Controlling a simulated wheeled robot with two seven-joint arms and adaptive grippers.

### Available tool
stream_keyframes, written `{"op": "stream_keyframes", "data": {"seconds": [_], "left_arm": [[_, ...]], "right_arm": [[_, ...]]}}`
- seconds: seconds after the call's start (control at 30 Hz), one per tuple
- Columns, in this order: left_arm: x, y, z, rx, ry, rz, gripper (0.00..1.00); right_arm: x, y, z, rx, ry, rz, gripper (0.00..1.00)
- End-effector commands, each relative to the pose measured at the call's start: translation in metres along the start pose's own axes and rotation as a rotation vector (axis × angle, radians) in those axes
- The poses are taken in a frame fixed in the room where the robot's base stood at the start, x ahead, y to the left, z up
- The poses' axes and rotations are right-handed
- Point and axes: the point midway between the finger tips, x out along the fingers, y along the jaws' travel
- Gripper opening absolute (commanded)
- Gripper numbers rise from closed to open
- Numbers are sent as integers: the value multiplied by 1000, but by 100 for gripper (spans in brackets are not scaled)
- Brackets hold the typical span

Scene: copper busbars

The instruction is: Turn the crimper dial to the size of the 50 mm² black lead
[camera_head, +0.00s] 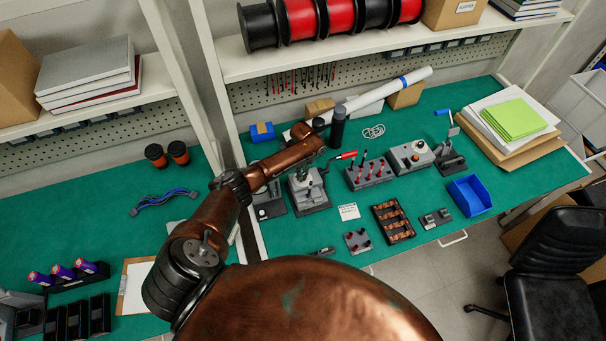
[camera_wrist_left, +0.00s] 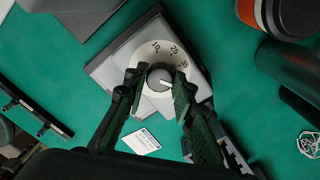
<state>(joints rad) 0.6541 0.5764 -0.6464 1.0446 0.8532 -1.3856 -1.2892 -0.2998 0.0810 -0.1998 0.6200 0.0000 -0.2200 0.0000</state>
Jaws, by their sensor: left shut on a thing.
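The crimper (camera_head: 309,195) is a grey block on the green bench mat; it also shows in the left wrist view (camera_wrist_left: 113,68). Its pale round dial shows 10, 25 and 35 along the upper right, with a grey knob (camera_wrist_left: 159,78) in the middle. The knob's white mark points right and slightly down, toward a finger that hides the scale there. My left gripper (camera_wrist_left: 160,86) is around the knob and shut on it. I cannot make out the 50 mm² black lead. My right gripper is not in view.
A block with red and dark upright handles (camera_head: 369,174), a grey box with a knob (camera_head: 411,157), a dark rack of copper pieces (camera_head: 393,221) and a blue bin (camera_head: 469,196) stand to the right. A white card (camera_head: 348,211) lies near the crimper. Dark cylinders stand close behind.

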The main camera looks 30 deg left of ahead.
Motion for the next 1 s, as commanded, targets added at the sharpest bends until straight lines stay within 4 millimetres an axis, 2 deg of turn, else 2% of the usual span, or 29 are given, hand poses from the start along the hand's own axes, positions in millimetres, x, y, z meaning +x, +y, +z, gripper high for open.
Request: {"op": "stream_keyframes", "data": {"seconds": [0.47, 0.5, 0.73, 1.0], "left_arm": [[1, 1, -2, 14, 2, 2, 0], [1, 1, -2, 14, 2, 2, 27], [0, 0, -1, 12, 1, 2, 42], [-1, 0, 0, 12, 1, 1, 42]], "right_arm": [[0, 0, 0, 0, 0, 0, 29], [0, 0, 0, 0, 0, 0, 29], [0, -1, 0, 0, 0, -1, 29], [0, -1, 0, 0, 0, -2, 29]]}}
